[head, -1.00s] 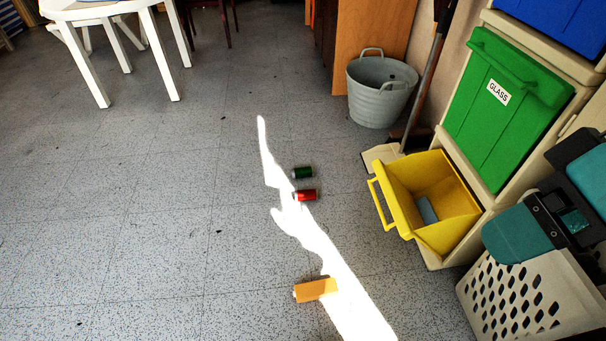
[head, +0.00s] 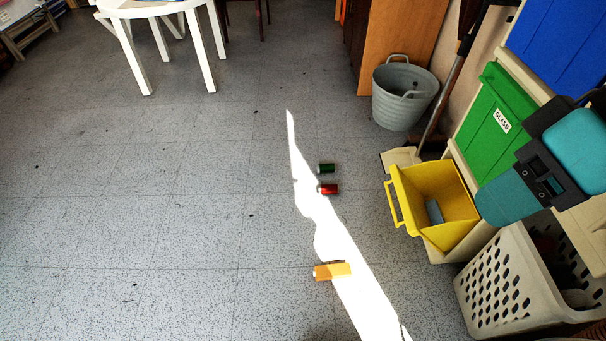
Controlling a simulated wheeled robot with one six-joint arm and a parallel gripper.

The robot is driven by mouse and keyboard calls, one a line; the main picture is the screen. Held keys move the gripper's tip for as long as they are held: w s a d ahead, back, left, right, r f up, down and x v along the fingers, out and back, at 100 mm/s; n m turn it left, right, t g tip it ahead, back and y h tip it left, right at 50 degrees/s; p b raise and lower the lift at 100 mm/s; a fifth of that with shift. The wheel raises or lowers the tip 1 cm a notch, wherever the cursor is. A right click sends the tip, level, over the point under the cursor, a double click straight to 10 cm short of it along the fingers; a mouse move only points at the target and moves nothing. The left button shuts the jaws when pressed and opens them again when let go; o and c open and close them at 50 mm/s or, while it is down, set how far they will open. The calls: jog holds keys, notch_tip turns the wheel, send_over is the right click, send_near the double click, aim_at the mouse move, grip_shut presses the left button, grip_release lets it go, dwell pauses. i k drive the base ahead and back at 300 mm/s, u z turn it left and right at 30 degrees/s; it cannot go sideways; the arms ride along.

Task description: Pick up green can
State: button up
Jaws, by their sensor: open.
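The green can (head: 327,168) lies on its side on the grey speckled floor, near the middle of the head view. It is just behind a red can (head: 330,189), which also lies on its side, with a small gap between them. The green can is at the right edge of a bright sunlit strip. My gripper is not in view; only teal and dark links of my arm show at the right, well apart from the can.
An orange carton (head: 333,271) lies nearer on the floor. An open yellow bin (head: 460,190) holding a grey-blue item, a green bin (head: 490,135) marked GLASS and a white basket (head: 500,285) stand right. A grey bucket (head: 403,100) stands behind. The floor at left is clear.

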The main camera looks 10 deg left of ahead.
aim_at(331, 168)
jog(key=u, duration=0.1)
jog(key=k, duration=0.3)
jog(key=u, duration=1.4)
jog(key=i, duration=3.7)
jog(key=z, duration=1.6)
jog(key=i, duration=1.05)
jog(key=z, duration=0.8)
